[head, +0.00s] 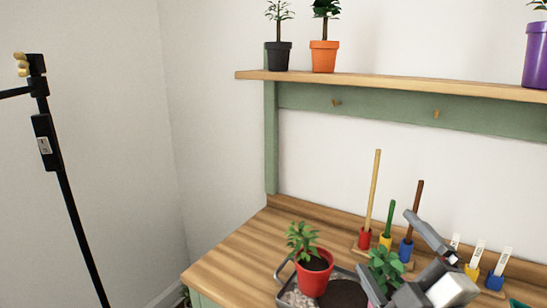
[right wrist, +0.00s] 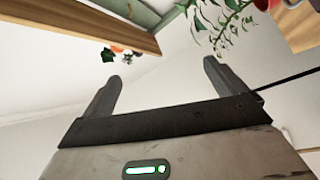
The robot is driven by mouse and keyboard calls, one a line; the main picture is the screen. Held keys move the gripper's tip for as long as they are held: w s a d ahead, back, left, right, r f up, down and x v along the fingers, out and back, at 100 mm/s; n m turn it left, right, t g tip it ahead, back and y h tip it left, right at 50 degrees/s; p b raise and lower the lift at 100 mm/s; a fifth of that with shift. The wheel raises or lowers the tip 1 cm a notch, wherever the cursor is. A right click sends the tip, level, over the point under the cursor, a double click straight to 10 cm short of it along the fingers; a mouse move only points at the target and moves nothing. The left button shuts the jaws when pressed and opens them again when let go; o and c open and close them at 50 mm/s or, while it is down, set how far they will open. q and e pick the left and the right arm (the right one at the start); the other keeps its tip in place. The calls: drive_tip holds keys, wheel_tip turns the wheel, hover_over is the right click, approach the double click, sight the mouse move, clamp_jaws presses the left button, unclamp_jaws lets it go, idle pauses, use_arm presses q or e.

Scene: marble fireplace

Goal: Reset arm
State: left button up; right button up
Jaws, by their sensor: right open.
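My right gripper (head: 386,241) comes in at the lower right of the head view, above the wooden potting bench. Its two grey fingers are spread apart with nothing between them. In the right wrist view the same open gripper (right wrist: 162,70) has both fingers apart and empty, with leaves beyond the right finger. My left gripper is not in view.
Colored-handled tools (head: 365,238) stand behind the gripper. A shelf (head: 400,84) carries potted plants. A black stand (head: 66,190) rises at left. The bench's left part is clear.

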drive_tip(key=s+d+f+m+g+h, duration=0.3)
drive_tip(key=f+m+g, duration=0.15)
drive_tip(key=f, duration=0.35)
drive_tip(key=s+d+f+m+g+h, duration=0.2)
drive_tip(key=s+f+m+g+h, duration=0.1)
drive_tip(key=f+m, duration=0.4)
drive_tip(key=s+a+f+m+g+y, duration=0.1)
drive_tip(key=s+a+f+m+g, duration=0.1)
drive_tip(key=s+f+g, duration=1)
drive_tip(key=w+a+f+t+y, duration=0.2)
drive_tip(key=a+t, duration=0.4)
drive_tip(key=t, duration=0.4)
drive_tip(key=shift+w+a+f+y, duration=0.15)
drive_tip(key=shift+w+a+y, duration=0.15)
drive_tip(key=shift+w+y, duration=0.75)
drive_tip(key=shift+w+t+h, duration=0.25)
